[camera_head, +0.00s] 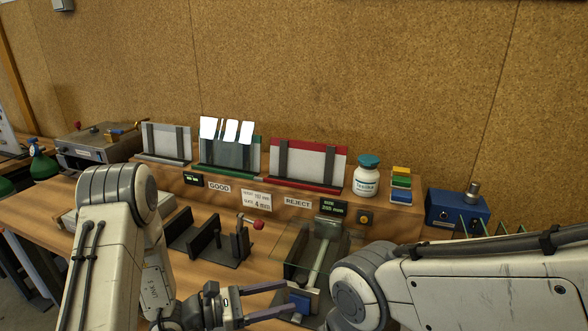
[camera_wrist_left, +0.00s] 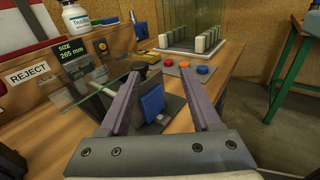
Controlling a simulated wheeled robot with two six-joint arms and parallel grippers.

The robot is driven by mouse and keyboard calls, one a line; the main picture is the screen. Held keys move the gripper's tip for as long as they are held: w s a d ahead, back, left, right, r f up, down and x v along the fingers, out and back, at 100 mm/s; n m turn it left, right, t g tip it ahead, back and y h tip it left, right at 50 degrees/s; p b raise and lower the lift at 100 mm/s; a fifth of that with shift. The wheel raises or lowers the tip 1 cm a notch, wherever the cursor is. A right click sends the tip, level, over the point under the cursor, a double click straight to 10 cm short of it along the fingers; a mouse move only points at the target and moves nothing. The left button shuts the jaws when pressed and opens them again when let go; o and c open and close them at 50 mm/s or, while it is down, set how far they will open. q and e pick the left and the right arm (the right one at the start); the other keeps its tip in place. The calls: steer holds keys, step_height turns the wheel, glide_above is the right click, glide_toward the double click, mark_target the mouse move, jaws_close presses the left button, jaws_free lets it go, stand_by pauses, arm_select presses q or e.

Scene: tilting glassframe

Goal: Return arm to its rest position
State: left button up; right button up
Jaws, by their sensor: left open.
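My left arm (camera_head: 112,225) reaches in from the left, and its gripper (camera_head: 287,297) is over the front of the bench with its purple fingers pointing right. The gripper is open; the left wrist view shows the two fingers (camera_wrist_left: 160,76) well apart with nothing held. A blue block (camera_wrist_left: 152,103) on a dark fixture shows beyond and between the fingers; whether they touch it I cannot tell. In the head view the blue block (camera_head: 300,301) is near the fingertips. My right arm (camera_head: 490,280) comes in from the right; its gripper is out of view.
A clear glass pane (camera_wrist_left: 84,92) lies over the measuring fixture (camera_head: 323,228), beside the size display (camera_head: 332,207). Racks with green (camera_head: 230,153) and red (camera_head: 308,160) frames stand behind the GOOD and REJECT signs. A white bottle (camera_head: 367,177) stands right of them.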

arm_select(q)
steer(key=s+a+f+m+g+y, duration=0.1)
steer(key=s+a+m+g+y, duration=0.1)
steer(key=s+m+g+y, duration=0.9)
steer(key=w+a+r+m+t+y, duration=0.2)
steer(key=a+m+t+y, duration=0.15)
steer(key=a+m, duration=0.2)
steer(key=w+a+r+m+t+y, duration=0.2)
steer(key=a+m+t, duration=0.3)
steer(key=a, duration=0.2)
steer(key=s+d+r+m+g, duration=0.1)
steer(key=s+d+r+m, duration=0.1)
steer(key=s+d, duration=0.5)
steer(key=s+d+r+m+g+h, duration=0.1)
steer(key=s+d+r+m+g, duration=0.1)
steer(key=s+d+m, duration=0.3)
steer(key=shift+s+d+r, duration=0.45)
steer(key=shift+s+d, duration=0.65)
steer(key=shift+s, duration=0.1)
